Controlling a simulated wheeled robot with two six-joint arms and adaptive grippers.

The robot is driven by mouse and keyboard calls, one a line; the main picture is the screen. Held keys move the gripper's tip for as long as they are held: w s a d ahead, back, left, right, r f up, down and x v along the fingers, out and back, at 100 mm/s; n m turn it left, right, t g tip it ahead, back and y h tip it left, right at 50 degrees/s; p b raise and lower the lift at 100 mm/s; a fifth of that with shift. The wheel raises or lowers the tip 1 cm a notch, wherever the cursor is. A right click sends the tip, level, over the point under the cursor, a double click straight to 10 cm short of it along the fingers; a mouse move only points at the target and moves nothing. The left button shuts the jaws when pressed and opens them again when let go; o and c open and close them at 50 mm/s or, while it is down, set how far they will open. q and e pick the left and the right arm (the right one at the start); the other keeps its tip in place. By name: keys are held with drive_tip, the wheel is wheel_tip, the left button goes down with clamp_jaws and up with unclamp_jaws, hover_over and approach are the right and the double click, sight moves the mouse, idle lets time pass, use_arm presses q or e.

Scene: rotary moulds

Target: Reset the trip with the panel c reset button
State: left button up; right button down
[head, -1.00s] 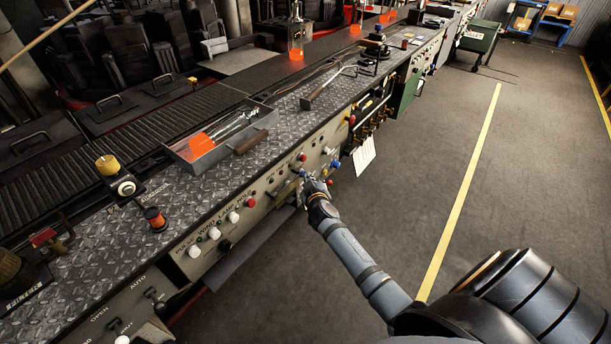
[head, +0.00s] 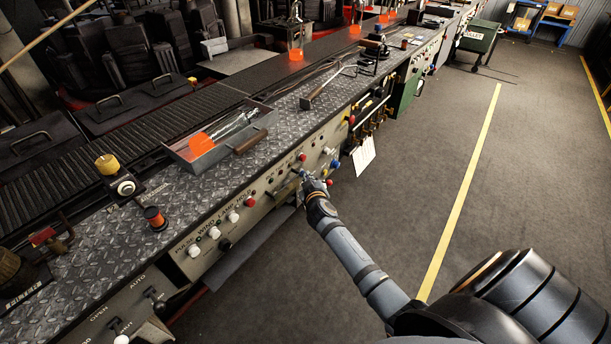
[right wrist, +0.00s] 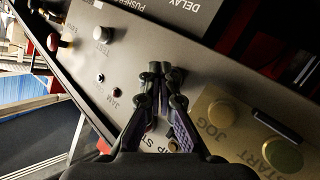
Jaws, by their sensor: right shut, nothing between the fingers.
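My right gripper (head: 303,175) is shut and empty, its fingertips close to the front control panel (head: 275,190) of the long machine bench. In the right wrist view the closed fingertips (right wrist: 160,70) are in front of the grey panel face (right wrist: 135,65); I cannot tell whether they touch it. A brass button labelled JOG (right wrist: 221,112) and one labelled START (right wrist: 283,154) are right of the fingers. No label reading reset is legible, and the fingers hide part of the panel. My left gripper is out of view.
A red button (head: 302,157) and a red knob (head: 329,183) are near the gripper. White knobs (head: 214,232) line the panel to the left. The floor (head: 400,170) to the right is clear.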

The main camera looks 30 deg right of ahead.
drive_tip(key=shift+w+a+r, duration=0.15)
drive_tip(key=shift+w+r, duration=0.1)
drive_tip(key=shift+s, duration=0.1)
idle(0.4)
drive_tip(key=s+d, duration=0.2)
drive_tip(key=s, duration=0.3)
drive_tip(key=shift+s+d+f+p, duration=0.2)
drive_tip(key=shift+s+p, duration=0.1)
drive_tip(key=shift+p, duration=0.05)
drive_tip(key=shift+f, duration=0.1)
idle(0.5)
